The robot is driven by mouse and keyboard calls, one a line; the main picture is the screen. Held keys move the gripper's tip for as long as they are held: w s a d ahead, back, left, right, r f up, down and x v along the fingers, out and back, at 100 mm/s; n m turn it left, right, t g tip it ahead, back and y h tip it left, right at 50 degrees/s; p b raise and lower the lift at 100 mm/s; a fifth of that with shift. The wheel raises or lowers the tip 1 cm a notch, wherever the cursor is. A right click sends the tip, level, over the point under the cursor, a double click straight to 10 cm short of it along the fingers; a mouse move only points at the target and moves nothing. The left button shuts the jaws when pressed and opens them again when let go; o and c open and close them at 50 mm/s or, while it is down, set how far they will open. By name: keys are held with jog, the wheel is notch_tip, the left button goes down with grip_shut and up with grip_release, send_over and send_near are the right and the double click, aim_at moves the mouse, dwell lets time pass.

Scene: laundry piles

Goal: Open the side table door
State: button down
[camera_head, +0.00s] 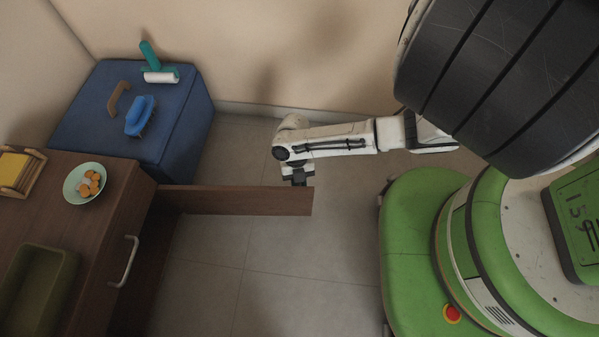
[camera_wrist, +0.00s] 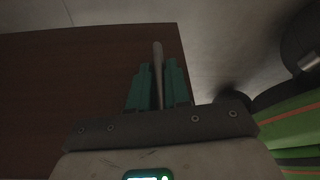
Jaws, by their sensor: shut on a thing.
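The side table (camera_head: 100,215) is a dark brown wooden cabinet at the left in the head view. One door (camera_head: 240,201) stands swung wide out from its far end, roughly square to the front, seen along its top edge. My gripper (camera_head: 297,180) is at the door's free end, on its far side. In the wrist view the teal fingers (camera_wrist: 158,88) are shut around a grey metal handle (camera_wrist: 158,55), with the brown door face (camera_wrist: 70,85) behind. The handle of this door is hidden in the head view.
A second handle (camera_head: 125,262) is on the cabinet's near front. A bowl (camera_head: 84,184), a green tray (camera_head: 38,290) and a wooden holder (camera_head: 20,170) are on top. A blue ottoman (camera_head: 180,130) stands behind. The tiled floor (camera_head: 270,270) in front is clear.

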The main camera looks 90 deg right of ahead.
jog(key=c, duration=1.2)
grip_release()
jog(key=shift+o, duration=0.2)
jog(key=p+v, duration=0.4)
jog(key=v, duration=0.6)
jog(key=shift+r+p, duration=0.35)
jog(key=shift+s+d, duration=0.1)
